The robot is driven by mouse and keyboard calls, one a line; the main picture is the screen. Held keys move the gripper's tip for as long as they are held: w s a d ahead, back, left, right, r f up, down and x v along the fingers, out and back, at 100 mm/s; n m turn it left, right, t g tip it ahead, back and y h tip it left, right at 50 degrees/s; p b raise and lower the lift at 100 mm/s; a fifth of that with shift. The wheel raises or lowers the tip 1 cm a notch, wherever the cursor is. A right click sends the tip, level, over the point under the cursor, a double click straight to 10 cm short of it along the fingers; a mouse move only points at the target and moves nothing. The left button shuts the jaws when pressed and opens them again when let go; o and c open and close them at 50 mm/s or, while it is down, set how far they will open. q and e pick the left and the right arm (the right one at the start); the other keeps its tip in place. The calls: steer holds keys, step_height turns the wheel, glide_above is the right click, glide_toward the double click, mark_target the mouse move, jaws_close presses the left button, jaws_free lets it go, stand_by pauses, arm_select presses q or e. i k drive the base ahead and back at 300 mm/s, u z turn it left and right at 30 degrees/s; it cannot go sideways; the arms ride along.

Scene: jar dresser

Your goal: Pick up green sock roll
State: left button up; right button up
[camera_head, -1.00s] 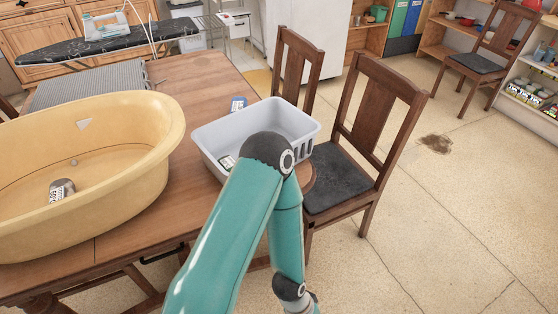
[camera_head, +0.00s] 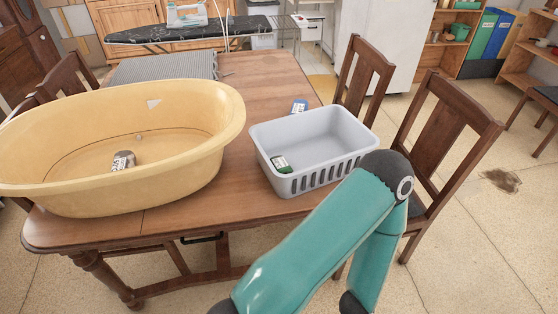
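A small green roll with a white label (camera_head: 283,166), which looks like the green sock roll, lies inside the grey plastic basket (camera_head: 318,178) near its front left corner. The basket's front wall hides part of it. The basket stands on the right part of the wooden table (camera_head: 262,85). One of my teal arms rises in front of the basket's right side, bends at a dark elbow and goes down again. Neither of my grippers is in view.
A large yellow tub (camera_head: 190,165) fills the table's left side and holds a grey roll with a label (camera_head: 123,160). A blue labelled item (camera_head: 299,105) lies behind the basket. Wooden chairs (camera_head: 440,130) stand close to the table's right side.

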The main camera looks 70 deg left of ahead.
mark_target(281, 166)
steer(key=z, duration=0.4)
steer(key=i, duration=1.25)
steer(key=u, duration=1.45)
steer(key=i, duration=0.3)
steer(key=u, duration=2.5)
